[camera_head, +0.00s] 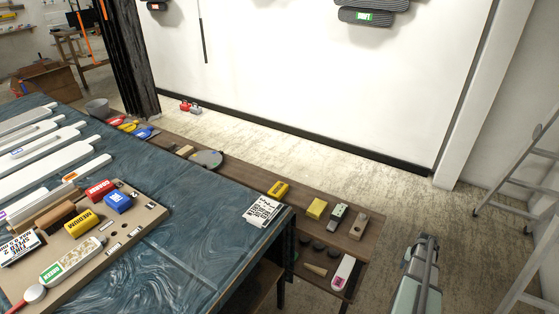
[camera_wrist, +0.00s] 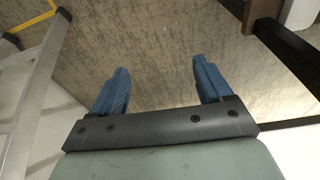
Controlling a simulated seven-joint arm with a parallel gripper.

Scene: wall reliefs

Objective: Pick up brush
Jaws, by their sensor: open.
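I cannot tell for certain which thing is the brush. A brown block (camera_head: 55,217), which could be a brush, lies on the tan board on the blue-topped table. A small wooden block (camera_head: 359,226) on the low wooden bench could also be one; its details are too small to read. In the wrist view my gripper (camera_wrist: 161,70) is open, with its two blue fingers apart and nothing between them. Bare floor shows beyond them. In the head view, a pale green part of my arm shows at the lower right, apart from the bench.
The tan board (camera_head: 150,213) holds red, yellow and blue blocks (camera_head: 118,202). A yellow sponge (camera_head: 317,208) and a white-and-pink item (camera_head: 344,272) lie on the low bench. A ladder (camera_head: 535,200) stands at the right. The floor between bench and ladder is clear.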

